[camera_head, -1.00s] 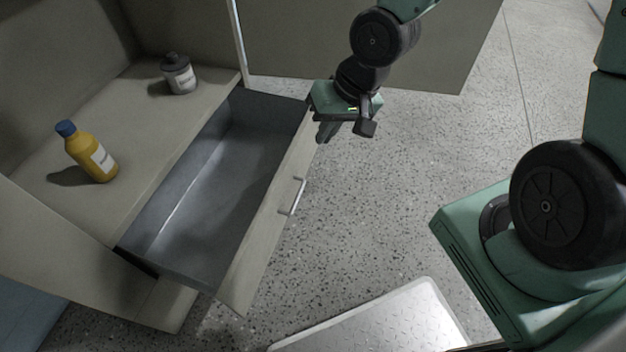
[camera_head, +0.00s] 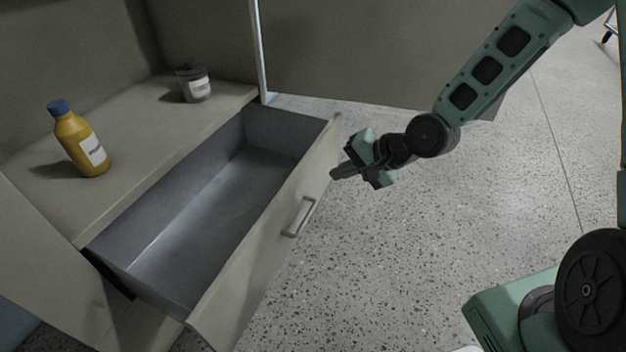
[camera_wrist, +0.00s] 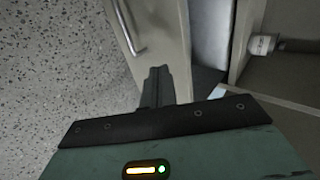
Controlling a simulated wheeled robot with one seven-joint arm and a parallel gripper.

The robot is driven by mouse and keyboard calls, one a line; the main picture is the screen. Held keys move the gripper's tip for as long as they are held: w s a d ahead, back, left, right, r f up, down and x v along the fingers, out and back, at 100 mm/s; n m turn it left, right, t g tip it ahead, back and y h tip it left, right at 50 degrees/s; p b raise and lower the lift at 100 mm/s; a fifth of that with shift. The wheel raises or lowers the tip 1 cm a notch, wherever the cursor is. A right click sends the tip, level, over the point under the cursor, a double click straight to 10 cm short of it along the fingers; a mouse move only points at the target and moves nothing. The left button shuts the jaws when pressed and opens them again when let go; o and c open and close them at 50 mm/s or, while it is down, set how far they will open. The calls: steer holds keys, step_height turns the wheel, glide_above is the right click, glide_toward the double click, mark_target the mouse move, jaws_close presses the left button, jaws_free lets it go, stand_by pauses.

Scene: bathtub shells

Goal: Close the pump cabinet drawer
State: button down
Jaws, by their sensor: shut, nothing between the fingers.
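The pump cabinet drawer (camera_head: 200,215) stands pulled out and empty, with a grey inside and a beige front (camera_head: 270,235). A metal bar handle (camera_head: 300,217) is on the front; it also shows in the wrist view (camera_wrist: 128,27). My gripper (camera_head: 335,174) is shut and empty. It is just outside the drawer front, near its far end and beyond the handle. In the wrist view the shut fingers (camera_wrist: 158,75) point at the drawer front (camera_wrist: 160,45). I cannot tell whether they touch it.
On the cabinet shelf (camera_head: 140,130) above the drawer stand a yellow bottle with a blue cap (camera_head: 80,140) and a grey labelled jar (camera_head: 193,84). An open cabinet door (camera_head: 375,55) stands behind my gripper. Speckled floor (camera_head: 400,260) in front of the drawer is clear.

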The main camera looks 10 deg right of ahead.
mark_target(300, 177)
steer(key=shift+w+a+f+b, duration=0.5)
steer(key=shift+w+a, duration=0.2)
steer(key=shift+a, duration=0.2)
steer(key=shift+w+a+f+b, duration=0.4)
steer(key=shift+w+a+b, duration=0.25)
steer(key=shift+a, duration=0.3)
steer(key=shift+w+a+f+b, duration=0.45)
steer(key=shift+w+a, duration=0.3)
steer(key=shift+a, duration=0.15)
